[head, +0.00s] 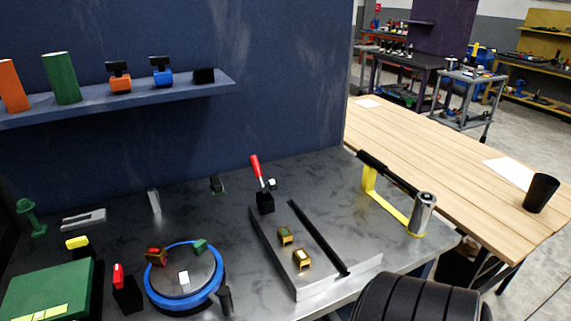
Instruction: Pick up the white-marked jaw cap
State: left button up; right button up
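Two small brass-coloured blocks sit on the grey slotted plate on the bench. The nearer block (302,258) shows a pale, whitish patch on top and looks like the white-marked jaw cap. The farther block (285,236) has a darker, greenish top. The blue-rimmed round table (150,290) to the left carries a red-and-brass block (156,257), a green block (200,246) and a white block (184,278). Neither of my grippers is in view, and nothing touches the brass blocks. The marks are too small to read surely.
A black bar (318,238) runs along the plate beside the blocks. A red-handled clamp (257,170) stands behind it. A yellow frame with a metal cylinder (423,214) stands to the right. A green box (45,292) is at left. A large black ribbed shape fills the bottom right.

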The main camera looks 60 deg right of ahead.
aim_at(301, 257)
jog(key=k+z, duration=0.1)
jog(key=z, duration=0.3)
jog(key=l+z, duration=0.15)
jog(key=z, duration=0.2)
jog(key=k+l+z, duration=0.1)
jog(key=z, duration=0.3)
jog(key=l+z, duration=0.1)
jog(key=z, duration=0.25)
